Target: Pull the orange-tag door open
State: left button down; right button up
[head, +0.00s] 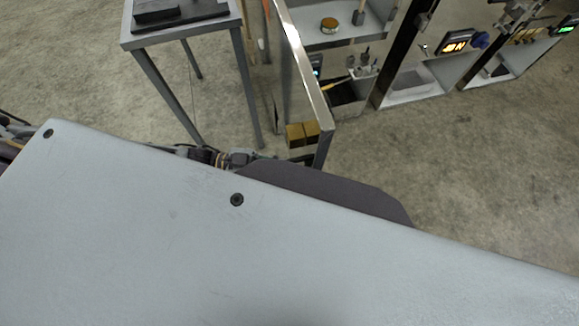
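A small lit orange tag (454,46) in a dark housing shows at the upper right of the head view, with a blue round part beside it. It sits by a pale metal-framed compartment. I cannot tell from this angle which panel is its door or how far that door stands open. Jointed grey parts with orange wires, seemingly my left gripper (240,158), show just above the large pale panel's edge, far to the left of the tag. Their fingers are mostly hidden, so open or shut cannot be seen. My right gripper is not in view.
A grey metal table (128,40) with a black tray stands at the upper left. A metal-framed shelf unit (303,62) with brown blocks stands at the centre. A green tag (567,29) glows at the far right. A pale screwed panel, perhaps mine, blocks the lower half.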

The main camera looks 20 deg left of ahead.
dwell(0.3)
pick_arm(q)
jog(key=c, duration=1.8)
grip_release()
jog(key=shift+o, duration=0.2)
jog(key=shift+a, duration=0.2)
jog(key=v, duration=1.1)
jog(key=shift+a, duration=0.3)
jog(key=shift+s, duration=0.15)
